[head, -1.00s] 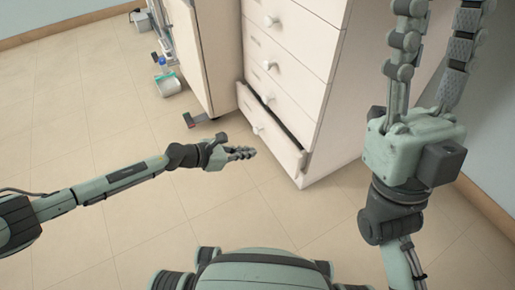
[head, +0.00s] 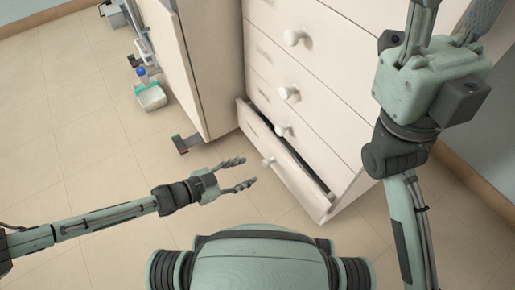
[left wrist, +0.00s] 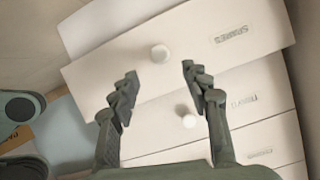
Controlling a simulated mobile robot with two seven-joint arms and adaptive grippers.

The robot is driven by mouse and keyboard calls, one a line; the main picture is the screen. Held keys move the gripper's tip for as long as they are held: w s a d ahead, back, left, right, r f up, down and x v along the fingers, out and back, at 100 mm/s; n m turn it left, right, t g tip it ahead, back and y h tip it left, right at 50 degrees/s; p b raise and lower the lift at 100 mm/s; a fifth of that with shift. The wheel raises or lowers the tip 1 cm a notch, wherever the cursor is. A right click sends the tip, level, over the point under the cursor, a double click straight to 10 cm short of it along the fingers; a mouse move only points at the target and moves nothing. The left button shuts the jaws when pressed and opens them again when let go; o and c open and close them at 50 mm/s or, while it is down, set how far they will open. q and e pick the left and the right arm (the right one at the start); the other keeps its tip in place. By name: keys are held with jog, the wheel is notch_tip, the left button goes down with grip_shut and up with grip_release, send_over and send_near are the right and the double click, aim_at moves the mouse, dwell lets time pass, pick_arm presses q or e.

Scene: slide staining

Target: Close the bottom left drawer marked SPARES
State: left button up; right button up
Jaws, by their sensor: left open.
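The bottom drawer (head: 285,160) stands partly pulled out of the white cabinet, with a dark gap along its top edge. In the left wrist view its front (left wrist: 110,75) shows upside down, with a round white knob (left wrist: 160,53) and the label SPARES (left wrist: 232,35). My left gripper (head: 248,172) is open and empty, just in front of the drawer's knob (head: 268,162). It looks apart from the drawer. In the left wrist view the fingers (left wrist: 160,71) sit either side of the knob's line. My right gripper (head: 445,30) is raised at the upper right, its fingertips cut off.
Several shut drawers with white knobs (head: 289,93) rise above the bottom one. A cabinet side panel (head: 190,70) stands to the left, with a white container (head: 152,97) on the floor beyond it. The tiled floor (head: 90,150) at the left is clear.

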aim_at(264, 164)
pick_arm(q)
jog(key=shift+n, duration=0.3)
jog(key=b+x, duration=0.2)
jog(key=x, duration=0.5)
jog(key=shift+w+d+f+b, duration=0.2)
jog(key=shift+d+b, duration=0.1)
jog(key=shift+b, duration=0.1)
grip_shut()
